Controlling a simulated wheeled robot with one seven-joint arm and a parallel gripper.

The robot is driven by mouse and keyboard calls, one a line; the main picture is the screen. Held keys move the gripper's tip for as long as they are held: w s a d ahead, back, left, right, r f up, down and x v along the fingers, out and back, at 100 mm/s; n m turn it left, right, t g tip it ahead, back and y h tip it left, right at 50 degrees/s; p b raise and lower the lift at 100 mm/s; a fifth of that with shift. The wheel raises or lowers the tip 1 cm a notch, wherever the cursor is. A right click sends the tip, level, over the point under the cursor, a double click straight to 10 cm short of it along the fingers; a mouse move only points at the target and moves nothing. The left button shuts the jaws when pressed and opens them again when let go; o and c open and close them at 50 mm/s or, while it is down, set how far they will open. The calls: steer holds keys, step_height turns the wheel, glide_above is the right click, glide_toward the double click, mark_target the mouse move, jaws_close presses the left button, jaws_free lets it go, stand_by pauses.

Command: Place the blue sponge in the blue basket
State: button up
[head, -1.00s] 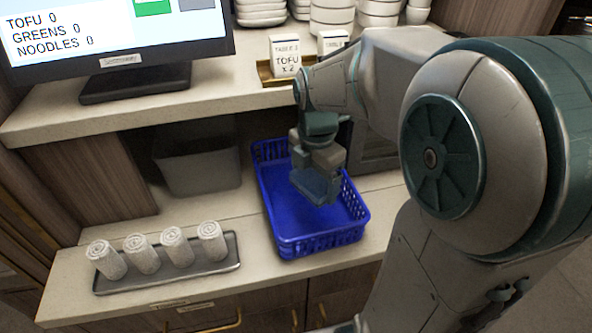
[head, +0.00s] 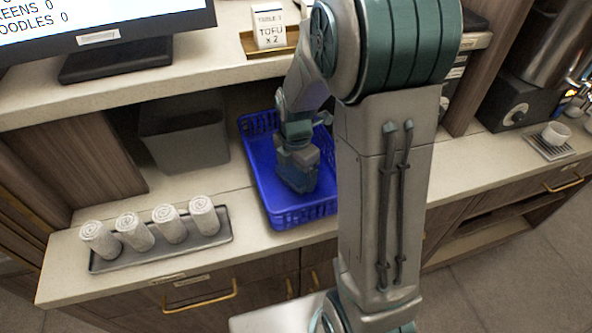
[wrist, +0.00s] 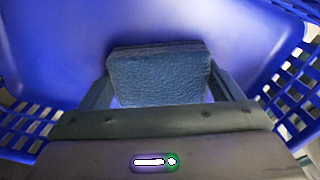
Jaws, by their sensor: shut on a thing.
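The blue basket (head: 262,172) stands on the lower counter, partly hidden by my arm in the head view. Its floor and slotted walls fill much of the wrist view (wrist: 250,35). My gripper (head: 299,183) is down inside the basket's outline. In the wrist view my gripper (wrist: 160,92) is shut on the blue sponge (wrist: 158,75), a dull blue block held between the two fingers. The sponge is over the basket floor. I cannot tell whether it touches the floor. In the head view the sponge is hard to tell from the gripper.
A grey tray (head: 165,258) with several rolled white towels lies left of the basket. A grey bin (head: 185,135) stands behind it under the shelf. A monitor (head: 100,30) and a TOFU order card (head: 268,27) are on the upper shelf. A small cup (head: 556,134) is far right.

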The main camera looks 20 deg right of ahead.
mark_target(296, 171)
steer(key=shift+f, duration=0.2)
steer(key=shift+f, duration=0.15)
steer(key=o, duration=0.9)
steer(key=shift+c, duration=0.2)
step_height(296, 171, up, 12)
steer(key=s+r+m+t, duration=0.2)
steer(key=s+m, duration=1.3)
steer(key=m, duration=0.8)
steer(key=shift+s+a+r+t, duration=0.15)
steer(key=shift+a+r+t, duration=0.2)
steer(key=shift+t, duration=0.15)
